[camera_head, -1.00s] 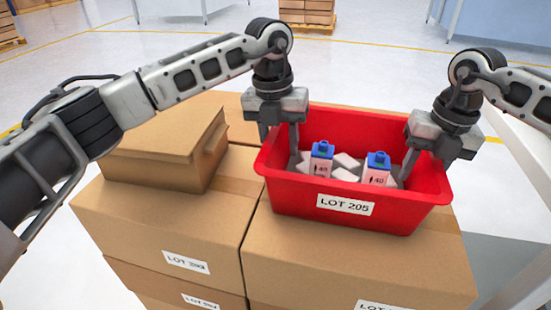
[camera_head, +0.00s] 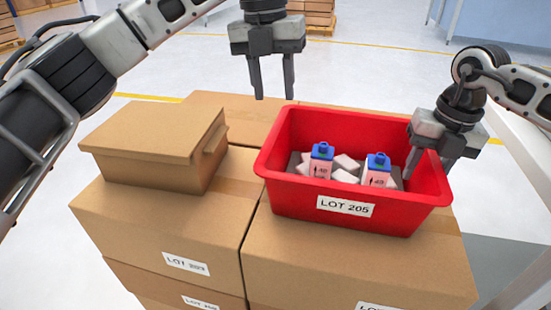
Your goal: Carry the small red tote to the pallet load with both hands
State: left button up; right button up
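The red tote (camera_head: 290,197), labelled LOT 205, rests upright on top of the stacked cardboard boxes. Inside it are two small bottles with blue caps (camera_head: 321,160) and several pale blocks. My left gripper (camera_head: 272,92) is open and empty, raised above and behind the tote's left end, apart from it. My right gripper (camera_head: 427,170) is at the tote's right wall, with one finger inside and the other outside the rim. The fingers straddle the wall; whether they press on it cannot be told.
The pallet load is several cardboard boxes (camera_head: 345,265) set together. A smaller closed carton (camera_head: 155,145) stands on the load left of the tote. A pale rail or table edge (camera_head: 515,165) lies at the right.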

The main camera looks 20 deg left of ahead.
jog(key=r, duration=0.7)
jog(key=d+r, duration=0.1)
jog(key=r, duration=0.3)
jog(key=shift+r, duration=0.15)
pick_arm(q)
jog(key=shift+r, duration=0.1)
pick_arm(e)
jog(key=shift+r, duration=0.1)
